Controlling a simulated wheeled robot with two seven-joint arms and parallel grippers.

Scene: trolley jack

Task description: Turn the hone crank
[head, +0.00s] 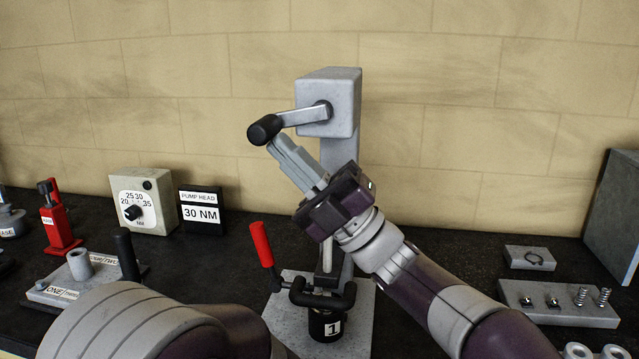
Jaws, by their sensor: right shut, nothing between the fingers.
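The hone is a grey box (344,103) on a tall grey post near the back wall. Its crank arm (303,117) points left and slightly down from the hub on the box and ends in a black handle (264,130). My right gripper (278,148) comes up from the lower right, its grey fingers shut with nothing between them. The fingertips are just below the black handle, touching it or very close; I cannot tell which. My left arm shows only as a large link at the bottom left, and its gripper is out of view.
Below the hone, a black cylinder marked 1 (327,323) sits in a clamp with a red lever (262,243). A torque dial (143,201) and 30 NM sign (202,211) stand left. A tray of small parts (560,312) lies right.

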